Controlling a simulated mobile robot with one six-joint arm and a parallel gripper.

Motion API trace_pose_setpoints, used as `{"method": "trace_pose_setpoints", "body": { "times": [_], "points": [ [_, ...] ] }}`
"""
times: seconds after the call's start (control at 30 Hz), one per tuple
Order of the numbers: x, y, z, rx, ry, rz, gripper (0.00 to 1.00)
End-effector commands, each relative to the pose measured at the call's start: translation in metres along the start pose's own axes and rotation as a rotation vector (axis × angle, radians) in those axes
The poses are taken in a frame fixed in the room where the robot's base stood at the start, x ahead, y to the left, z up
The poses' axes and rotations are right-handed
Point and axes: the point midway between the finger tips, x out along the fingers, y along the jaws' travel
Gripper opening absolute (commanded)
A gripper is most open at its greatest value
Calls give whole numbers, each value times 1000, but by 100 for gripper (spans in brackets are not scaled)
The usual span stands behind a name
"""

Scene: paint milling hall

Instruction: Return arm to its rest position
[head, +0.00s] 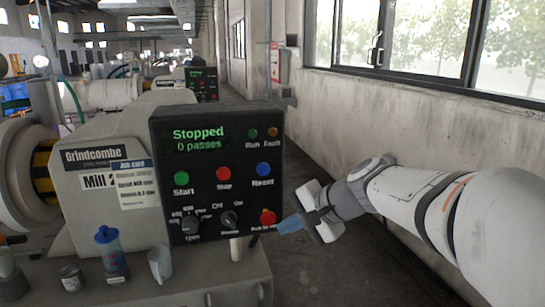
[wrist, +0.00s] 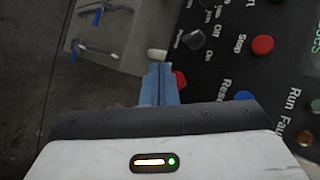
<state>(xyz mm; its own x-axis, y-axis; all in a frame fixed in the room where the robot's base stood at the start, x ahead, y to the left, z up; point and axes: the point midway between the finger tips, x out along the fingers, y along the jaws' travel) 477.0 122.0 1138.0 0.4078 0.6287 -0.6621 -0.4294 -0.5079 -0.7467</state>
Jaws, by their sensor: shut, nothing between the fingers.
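My arm comes in from the right of the head view. My gripper (head: 291,225) has light blue fingers pointing left at the lower right of the black control panel (head: 217,150). It is close to the red push button (head: 268,217); I cannot tell whether they touch. In the wrist view my gripper (wrist: 161,72) is shut and empty, its fingers together. They partly cover the red push button (wrist: 180,79). The panel's display (head: 197,140) reads "Stopped" and "0 passes".
The panel stands on the mill (head: 105,185), with a blue-capped bottle (head: 109,250) on the ledge below. Start (head: 181,179), Stop (head: 223,174) and Reset (head: 263,169) buttons are near.

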Motion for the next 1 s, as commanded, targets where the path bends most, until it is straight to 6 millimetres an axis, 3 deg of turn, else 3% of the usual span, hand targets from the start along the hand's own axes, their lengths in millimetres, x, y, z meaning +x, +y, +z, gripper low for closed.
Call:
{"method": "trace_pose_setpoints", "body": {
  "times": [0.03,0.2,0.4,0.6,1.0],
  "points": [
    [-6,25,13,-74,8,82,0],
    [-29,116,42,-346,19,381,0],
    [-59,192,57,-599,4,648,0],
    [-73,220,60,-705,-9,758,0],
    [-73,220,60,-707,-9,760,0]
  ]
}}
